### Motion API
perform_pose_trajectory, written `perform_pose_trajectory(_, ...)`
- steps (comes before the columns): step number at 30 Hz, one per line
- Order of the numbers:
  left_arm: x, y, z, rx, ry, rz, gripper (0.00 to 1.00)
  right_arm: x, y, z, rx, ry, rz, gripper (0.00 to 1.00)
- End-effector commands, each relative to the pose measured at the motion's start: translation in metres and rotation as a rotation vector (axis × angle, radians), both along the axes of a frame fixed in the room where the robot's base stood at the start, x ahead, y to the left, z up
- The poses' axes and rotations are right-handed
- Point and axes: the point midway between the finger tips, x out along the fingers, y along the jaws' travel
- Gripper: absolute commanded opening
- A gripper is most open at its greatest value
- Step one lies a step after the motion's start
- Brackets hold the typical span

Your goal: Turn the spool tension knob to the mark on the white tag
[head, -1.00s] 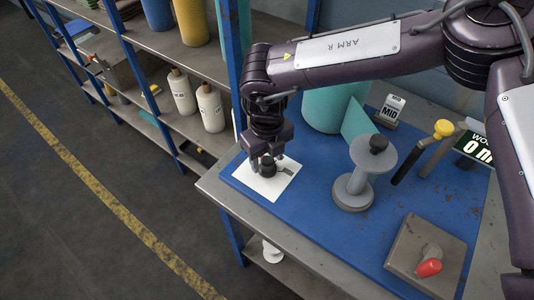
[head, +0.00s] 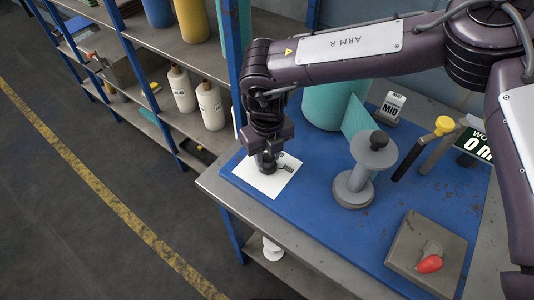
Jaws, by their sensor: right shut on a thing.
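My right gripper (head: 266,160) points down over a white square plate (head: 268,188) at the table's near left corner. It is shut on a dark round knob (head: 267,168) at this plate, mostly hidden by the fingers. Small dark marks show on the plate just right of the knob, too small to read. A white tag (head: 392,108) reading MID stands at the back of the blue mat. A grey spool (head: 352,187) with a black cap (head: 379,140) stands right of the plate. My left gripper is out of view.
A teal cylinder (head: 325,108) stands behind the plate. A yellow-topped lever (head: 443,126), a display (head: 478,144) and a grey box with a red handle (head: 429,264) are to the right. Shelves with white bottles (head: 211,105) stand left. The blue mat (head: 310,225) is clear in front.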

Motion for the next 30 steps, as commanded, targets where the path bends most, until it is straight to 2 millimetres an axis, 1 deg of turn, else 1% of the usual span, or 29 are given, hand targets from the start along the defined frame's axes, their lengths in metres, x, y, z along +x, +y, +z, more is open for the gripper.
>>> perform_pose_trajectory(5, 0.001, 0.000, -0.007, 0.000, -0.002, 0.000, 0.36, 0.001, 0.000, -0.001, 0.003, 0.000, -0.127, 0.08)
perform_pose_trajectory(15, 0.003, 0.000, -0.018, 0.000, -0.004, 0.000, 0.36, 0.001, -0.001, -0.001, 0.002, 0.001, -0.444, 0.08)
perform_pose_trajectory(24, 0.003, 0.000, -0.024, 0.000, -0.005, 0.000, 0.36, 0.001, -0.002, 0.000, 0.002, -0.001, -0.706, 0.08)
perform_pose_trajectory(30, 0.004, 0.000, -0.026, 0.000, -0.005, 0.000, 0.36, 0.001, -0.002, 0.001, 0.001, -0.002, -0.837, 0.08)
